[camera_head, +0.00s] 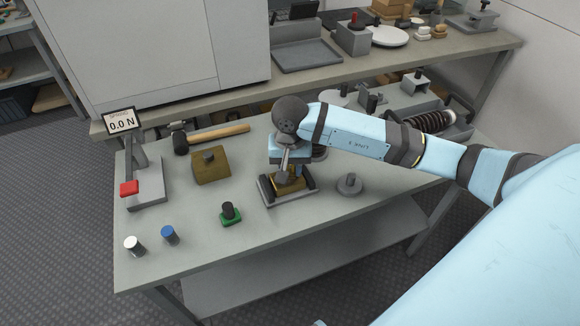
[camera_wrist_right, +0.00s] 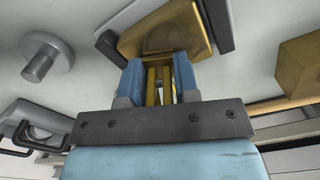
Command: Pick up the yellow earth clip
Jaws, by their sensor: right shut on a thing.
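The yellow earth clip (camera_head: 288,185) shows as a brass-yellow piece at the grey holder with dark side rails (camera_head: 266,193), near the middle of the bench. My right gripper (camera_head: 292,171) reaches down over it from above. In the right wrist view my right gripper (camera_wrist_right: 158,78) has its two blue fingers shut on upright yellow bars of the clip (camera_wrist_right: 153,84). A wider brass-yellow part (camera_wrist_right: 165,32) lies just beyond the fingertips, at the holder. I cannot tell whether the clip is clear of the holder. My left gripper is not in view.
A brass block with a dark knob (camera_head: 211,168) and a hammer (camera_head: 215,135) lie left of the holder. A green-based knob (camera_head: 230,215) is in front, a grey round weight (camera_head: 349,185) right. A force gauge stand (camera_head: 147,185) is far left. The front bench is mostly clear.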

